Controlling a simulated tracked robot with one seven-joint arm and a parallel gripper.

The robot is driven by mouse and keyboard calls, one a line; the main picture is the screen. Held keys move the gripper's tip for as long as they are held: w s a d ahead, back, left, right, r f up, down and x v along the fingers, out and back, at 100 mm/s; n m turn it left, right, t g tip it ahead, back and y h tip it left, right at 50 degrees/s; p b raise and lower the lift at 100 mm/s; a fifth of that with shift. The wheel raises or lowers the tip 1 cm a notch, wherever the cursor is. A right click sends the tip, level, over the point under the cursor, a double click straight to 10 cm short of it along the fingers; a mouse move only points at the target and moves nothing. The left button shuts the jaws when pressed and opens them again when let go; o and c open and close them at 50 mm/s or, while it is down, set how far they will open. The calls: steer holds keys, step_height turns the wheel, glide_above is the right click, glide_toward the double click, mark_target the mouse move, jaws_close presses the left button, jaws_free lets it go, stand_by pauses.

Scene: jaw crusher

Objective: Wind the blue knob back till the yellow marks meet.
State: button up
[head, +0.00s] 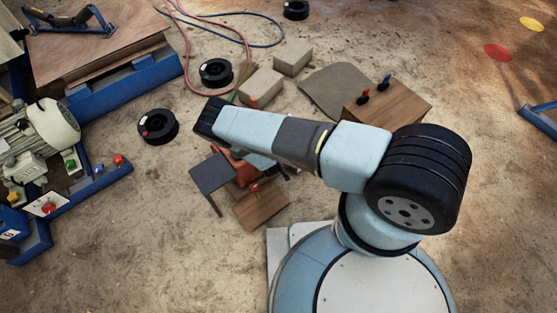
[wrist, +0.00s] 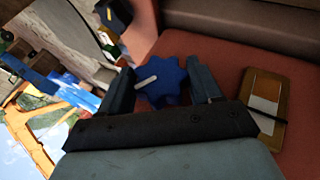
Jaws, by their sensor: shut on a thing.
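The blue knob (wrist: 165,78) has a lobed rim and a pale pointer line on its left part. It sits in front of a dull red surface (wrist: 225,55) in the wrist view. My gripper (wrist: 162,84) has one dark finger on each side of the knob and is shut on it. I cannot make out any yellow marks in either view. In the head view my arm covers the gripper and the knob. An orange-red machine part (head: 242,167) shows partly below my arm.
A wooden block with a red knob (head: 262,208) and a dark grey plate (head: 211,173) stand close below my arm. A wooden box with red and blue levers (head: 395,105) is to the right. Black spools (head: 158,127) and hoses lie on the floor.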

steer(key=shift+s+a+f+n+t+h, duration=0.15)
steer(key=shift+n+t+h, duration=0.1)
steer(key=shift+t+h, duration=0.55)
steer(key=shift+s+d+f+n+t+h, duration=0.1)
steer(key=shift+n+t+h, duration=0.2)
steer(key=shift+t+h, duration=0.45)
steer(key=shift+s+a+f+n+t+h, duration=0.15)
steer(key=shift+n+t+h, duration=0.1)
steer(key=shift+t+h, duration=0.55)
steer(key=shift+w+h, duration=0.1)
steer(key=shift+h, duration=0.25)
steer(key=o, duration=0.8)
steer(key=shift+o, duration=1)
steer(key=shift+w+r, duration=0.1)
steer(key=v, duration=1.3)
steer(key=shift+s+a, duration=0.15)
steer(key=shift+s, duration=0.2)
